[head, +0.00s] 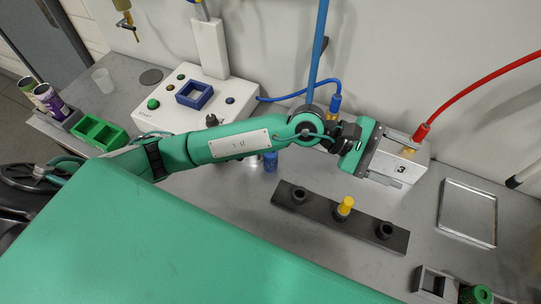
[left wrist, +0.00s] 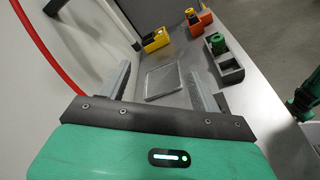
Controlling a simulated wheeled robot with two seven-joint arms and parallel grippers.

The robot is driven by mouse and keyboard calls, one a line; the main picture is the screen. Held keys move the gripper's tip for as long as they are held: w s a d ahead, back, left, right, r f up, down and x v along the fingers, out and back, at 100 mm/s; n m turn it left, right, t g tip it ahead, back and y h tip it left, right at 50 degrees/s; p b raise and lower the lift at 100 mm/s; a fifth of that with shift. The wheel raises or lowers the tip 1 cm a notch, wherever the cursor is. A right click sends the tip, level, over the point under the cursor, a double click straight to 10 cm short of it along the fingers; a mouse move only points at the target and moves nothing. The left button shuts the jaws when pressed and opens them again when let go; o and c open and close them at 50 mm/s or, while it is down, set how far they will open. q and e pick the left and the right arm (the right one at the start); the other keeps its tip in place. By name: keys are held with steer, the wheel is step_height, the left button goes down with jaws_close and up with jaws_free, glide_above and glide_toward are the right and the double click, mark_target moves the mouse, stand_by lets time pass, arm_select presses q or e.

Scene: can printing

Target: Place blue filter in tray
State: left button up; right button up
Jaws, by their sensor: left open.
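A small blue cylinder (head: 270,161), which looks like the blue filter, stands on the table just below my left forearm in the head view; the arm partly hides it. The flat, shallow metal tray (head: 467,212) lies empty at the right of the table. It also shows ahead of the fingers in the left wrist view (left wrist: 163,82).
A dark rack (head: 318,222) with a yellow piece (head: 345,206) lies in front of the arm. A white control box (head: 192,105), a green bin (head: 98,132) and cans (head: 48,97) are at left. A dark bin (left wrist: 229,68) lies right of the tray. Red and blue hoses hang behind.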

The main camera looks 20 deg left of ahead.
arm_select(q)
steer(key=w+r+n+t+h+p, duration=0.25)
steer(key=w+r+n+t, duration=0.25)
steer(key=r+n+t, duration=0.45)
steer(key=w+a+n+t+y, duration=0.35)
steer(key=n+t+y, duration=0.25)
steer(key=n+t, duration=0.25)
steer(key=n+g+y+p, duration=0.5)
steer(key=n+g+y, duration=0.8)
steer(key=n+y, duration=0.7)
glide_toward(273, 155)
steer(key=w+a+f+m+y+p, duration=0.1)
steer(key=w+a+f+m+p, duration=0.1)
steer(key=f, duration=0.1)
steer(key=shift+w+a+f+y, duration=0.1)
steer(key=shift+a+f+y, duration=0.2)
steer(key=shift+y, duration=0.05)
steer(key=shift+w+a+f, duration=0.1)
steer(key=shift+w+a, duration=0.05)
steer(key=shift+w, duration=0.05)
steer(key=p+x, duration=0.2)
steer(key=x, duration=0.2)
steer(key=shift+w+f, duration=0.1)
steer(key=shift+w+a+f, duration=0.1)
steer(key=shift+f, duration=0.15)
steer(key=c, duration=1.2)
